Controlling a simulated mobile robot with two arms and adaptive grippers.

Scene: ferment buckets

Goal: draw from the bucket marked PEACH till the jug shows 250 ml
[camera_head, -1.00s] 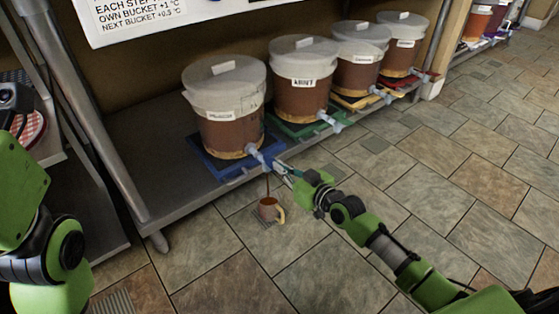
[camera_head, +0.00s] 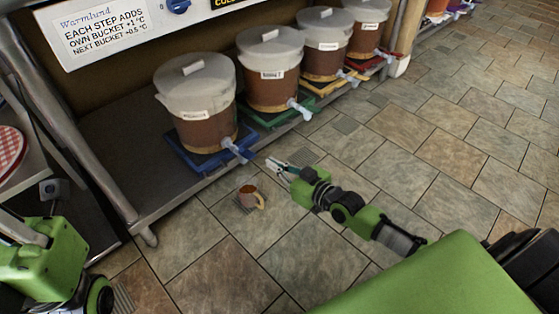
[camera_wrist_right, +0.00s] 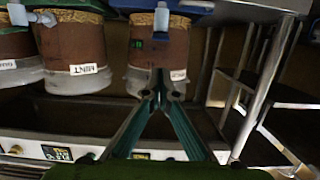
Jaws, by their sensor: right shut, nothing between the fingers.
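The nearest bucket (camera_head: 203,125), with a white lid, stands on a blue mat (camera_head: 190,160); its label is too small to read, so I cannot tell whether it says PEACH. Its pale tap (camera_head: 238,151) points out over the shelf edge. My right gripper (camera_head: 271,164) is shut and empty, apart from the tap, above and right of the jug. In the upside-down wrist view its fingers (camera_wrist_right: 161,85) meet before a bucket. My left arm shows at lower left, its gripper out of view.
Several more buckets stand along the shelf, the second (camera_head: 271,85) on a green mat. The wrist view shows a bucket marked MINT (camera_wrist_right: 75,45). The tiled floor to the right is clear.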

